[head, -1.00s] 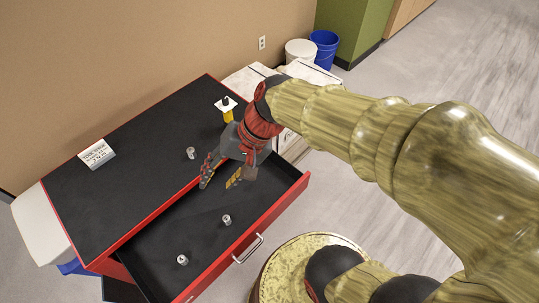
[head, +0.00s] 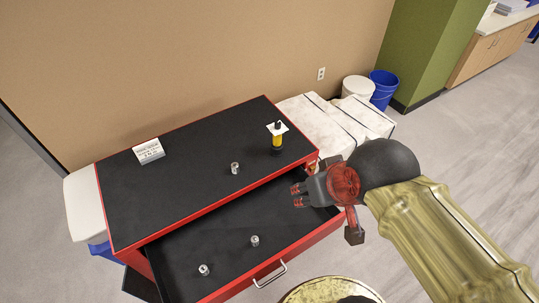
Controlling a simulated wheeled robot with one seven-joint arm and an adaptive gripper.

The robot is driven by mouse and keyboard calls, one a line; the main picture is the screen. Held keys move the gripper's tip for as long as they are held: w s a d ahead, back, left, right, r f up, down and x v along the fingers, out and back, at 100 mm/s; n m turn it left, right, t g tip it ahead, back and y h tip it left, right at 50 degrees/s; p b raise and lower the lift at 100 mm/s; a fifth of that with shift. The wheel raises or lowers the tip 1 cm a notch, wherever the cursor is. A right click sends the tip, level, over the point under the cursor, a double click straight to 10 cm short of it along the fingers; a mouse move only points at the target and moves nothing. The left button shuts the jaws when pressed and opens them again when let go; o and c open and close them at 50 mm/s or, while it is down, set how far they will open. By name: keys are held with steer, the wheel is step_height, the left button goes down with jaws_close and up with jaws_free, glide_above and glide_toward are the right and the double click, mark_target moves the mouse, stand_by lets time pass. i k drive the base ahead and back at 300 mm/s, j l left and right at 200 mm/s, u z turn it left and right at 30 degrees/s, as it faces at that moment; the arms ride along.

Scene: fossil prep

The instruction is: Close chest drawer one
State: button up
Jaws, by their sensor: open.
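The red chest (head: 190,218) has a black top. Its upper drawer stands open toward me, with a red front (head: 318,243), a metal handle (head: 270,275) and a black floor (head: 225,240). Two small metal cylinders lie in it, one in the middle (head: 255,241) and one at the left (head: 204,270). I see no number on the drawer. My gripper (head: 298,195) is open and empty at the drawer's right end, fingers pointing left. It appears above the drawer, apart from the handle; its height is hard to judge. My wrist hides part of the drawer's right end.
On the chest top are a label card (head: 149,151), a metal cylinder (head: 235,168) and a yellow-black bottle (head: 277,138). White wrapped blocks (head: 325,122) and white (head: 358,90) and blue (head: 384,88) buckets stand right of it. Open floor lies at right.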

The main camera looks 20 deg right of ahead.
mark_target(219, 240)
steer(key=k+j, duration=0.15)
steer(key=j, duration=0.15)
steer(key=k+j, duration=0.2)
steer(key=j+z, duration=0.15)
steer(key=j, duration=0.75)
steer(key=i, duration=0.05)
